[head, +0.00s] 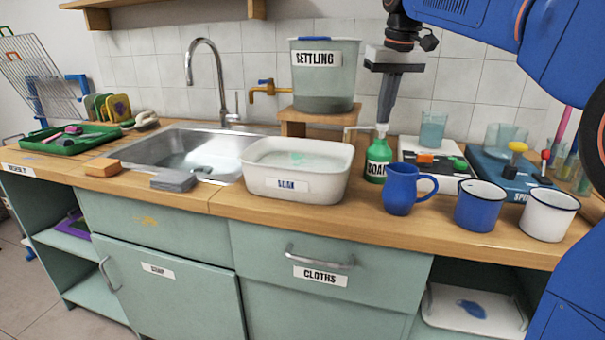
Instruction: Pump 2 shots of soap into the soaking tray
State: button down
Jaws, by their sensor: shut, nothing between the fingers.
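The soaking tray (270,184), a white tub labelled SOAK, stands on the wooden counter right of the sink. It holds clear liquid with a pale green patch near its middle. The green soap bottle (377,168) stands upright just right of the tray. Its pale pump spout points left, towards the tray's back right corner. My gripper (383,123) points straight down, shut and empty, with its fingertips right at the top of the pump. They hide the pump head, so I cannot tell whether they press on it.
A blue jug (400,190), a blue mug (480,207) and a white mug (548,215) stand close on the right. The SETTLING bucket (325,78) sits on a wooden stand behind the tray. An orange block (102,167) and a grey block (174,181) lie by the sink (160,135).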

jog(key=shift+f, duration=0.55)
jog(key=shift+r, duration=0.1)
jog(key=shift+w+v, duration=0.2)
jog(key=shift+v, duration=0.9)
jog(key=w+v, duration=0.1)
jog(key=v, duration=0.5)
jog(key=shift+w, duration=0.15)
jog(key=shift+a+r, duration=0.1)
jog(key=shift+a, duration=0.05)
